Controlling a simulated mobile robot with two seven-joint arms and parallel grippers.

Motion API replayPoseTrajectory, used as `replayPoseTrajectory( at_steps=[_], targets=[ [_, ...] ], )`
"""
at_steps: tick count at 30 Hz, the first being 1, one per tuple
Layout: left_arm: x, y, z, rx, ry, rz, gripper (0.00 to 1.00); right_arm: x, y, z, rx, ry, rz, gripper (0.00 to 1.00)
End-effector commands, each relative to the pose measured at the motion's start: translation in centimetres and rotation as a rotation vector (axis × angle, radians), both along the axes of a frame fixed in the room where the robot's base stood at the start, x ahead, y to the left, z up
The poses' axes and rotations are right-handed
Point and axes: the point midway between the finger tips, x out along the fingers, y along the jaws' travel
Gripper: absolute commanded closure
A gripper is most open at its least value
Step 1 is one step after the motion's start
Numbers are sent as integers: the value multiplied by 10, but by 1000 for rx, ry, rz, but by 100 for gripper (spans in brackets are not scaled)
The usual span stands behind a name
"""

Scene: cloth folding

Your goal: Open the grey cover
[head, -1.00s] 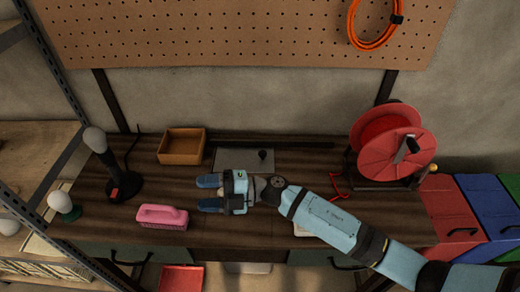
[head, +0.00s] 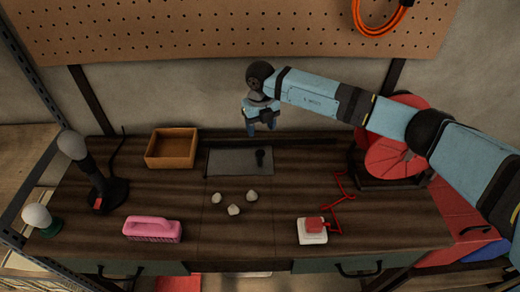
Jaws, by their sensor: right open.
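The grey cover (head: 230,163) is a flat rectangular panel lying in the back middle of the dark wooden table. A black knob (head: 260,157) stands near its right end. The cover looks flat and shut. My right gripper (head: 261,128) is open and empty, with its fingers pointing down. It is in the air behind and above the knob in the picture, apart from it. My left gripper is out of view.
Three pale lumps (head: 234,210) lie in front of the cover. A red reel (head: 395,155) and a white-and-red switch box (head: 312,230) are on the right.

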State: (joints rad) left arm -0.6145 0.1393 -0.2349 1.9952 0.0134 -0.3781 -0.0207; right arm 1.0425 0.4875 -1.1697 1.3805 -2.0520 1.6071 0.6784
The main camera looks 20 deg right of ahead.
Motion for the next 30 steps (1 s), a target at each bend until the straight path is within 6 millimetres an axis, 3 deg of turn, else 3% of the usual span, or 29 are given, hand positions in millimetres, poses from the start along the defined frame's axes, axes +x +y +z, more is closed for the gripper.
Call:
replayPoseTrajectory(
  at_steps=[9,15,28,30],
  targets=[
    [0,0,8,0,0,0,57,-1,1,-68,3,3,-1,43],
    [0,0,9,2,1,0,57,-1,1,-96,3,2,0,43],
    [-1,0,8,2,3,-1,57,0,1,-107,4,0,1,43],
    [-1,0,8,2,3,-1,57,0,1,-107,4,0,1,56]
  ],
)
